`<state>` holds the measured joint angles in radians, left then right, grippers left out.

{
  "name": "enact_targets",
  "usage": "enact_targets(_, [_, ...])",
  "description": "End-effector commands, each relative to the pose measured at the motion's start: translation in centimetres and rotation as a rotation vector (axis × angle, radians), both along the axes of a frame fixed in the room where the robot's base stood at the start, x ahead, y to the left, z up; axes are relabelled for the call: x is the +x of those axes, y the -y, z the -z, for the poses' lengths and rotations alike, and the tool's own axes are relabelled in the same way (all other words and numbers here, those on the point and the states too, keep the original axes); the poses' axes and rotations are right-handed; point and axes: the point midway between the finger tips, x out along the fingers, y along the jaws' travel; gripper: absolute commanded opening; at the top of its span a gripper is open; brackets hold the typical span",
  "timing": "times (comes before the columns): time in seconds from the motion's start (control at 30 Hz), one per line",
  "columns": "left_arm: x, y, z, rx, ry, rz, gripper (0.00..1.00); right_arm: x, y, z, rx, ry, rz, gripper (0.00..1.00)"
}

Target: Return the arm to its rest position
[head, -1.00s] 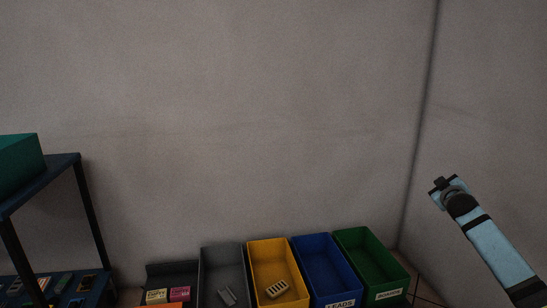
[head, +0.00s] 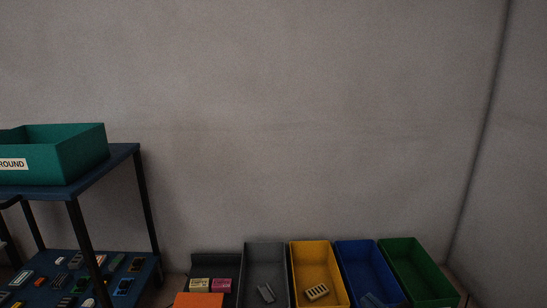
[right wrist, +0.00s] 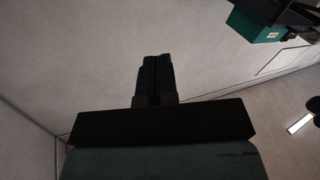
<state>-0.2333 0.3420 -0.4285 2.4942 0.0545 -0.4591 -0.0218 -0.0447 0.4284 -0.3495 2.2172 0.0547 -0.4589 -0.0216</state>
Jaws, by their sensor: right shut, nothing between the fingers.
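My right gripper (right wrist: 157,80) shows in the right wrist view, dark against the pale wall. Its two fingers are together with nothing between them, and nothing touches them. Neither arm shows in the head view, and my left gripper is in no view.
A row of bins stands low by the wall: grey (head: 265,250), yellow (head: 311,252), blue (head: 362,255) and green (head: 412,260). A dark tray (head: 216,263) holds small boxes. A teal bin (head: 80,155) stands on a dark blue shelf (head: 125,158) at left. The wall above is bare.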

Motion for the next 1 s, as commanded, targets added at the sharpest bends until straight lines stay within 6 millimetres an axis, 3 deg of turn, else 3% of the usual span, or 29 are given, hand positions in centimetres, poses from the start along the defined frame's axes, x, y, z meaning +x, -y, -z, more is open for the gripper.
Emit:
enact_targets(0.03, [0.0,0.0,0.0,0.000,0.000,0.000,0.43,-2.3,-1.5,-0.8,0.037,0.001,-0.030,0.00])
enact_targets(0.1, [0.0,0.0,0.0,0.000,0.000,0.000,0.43,-4.9,-3.1,-2.0,0.081,0.005,-0.064,0.00])
enact_targets(0.33, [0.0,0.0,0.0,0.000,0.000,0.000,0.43,-12.5,-6.3,-6.5,0.225,0.019,-0.145,0.00])
enact_targets(0.4, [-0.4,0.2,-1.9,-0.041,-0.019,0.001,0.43,-12.4,-6.4,-8.2,0.258,0.005,-0.142,0.00])
enact_targets(0.67, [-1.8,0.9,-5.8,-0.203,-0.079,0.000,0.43,-13.7,-7.0,-12.0,0.421,-0.043,-0.131,0.00])
enact_targets(0.87, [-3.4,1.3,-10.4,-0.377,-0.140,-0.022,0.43,-15.3,-7.4,-16.6,0.598,-0.090,-0.099,0.00])
enact_targets(1.0, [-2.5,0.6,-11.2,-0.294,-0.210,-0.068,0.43,-14.3,-6.7,-17.3,0.518,-0.160,-0.047,0.00])
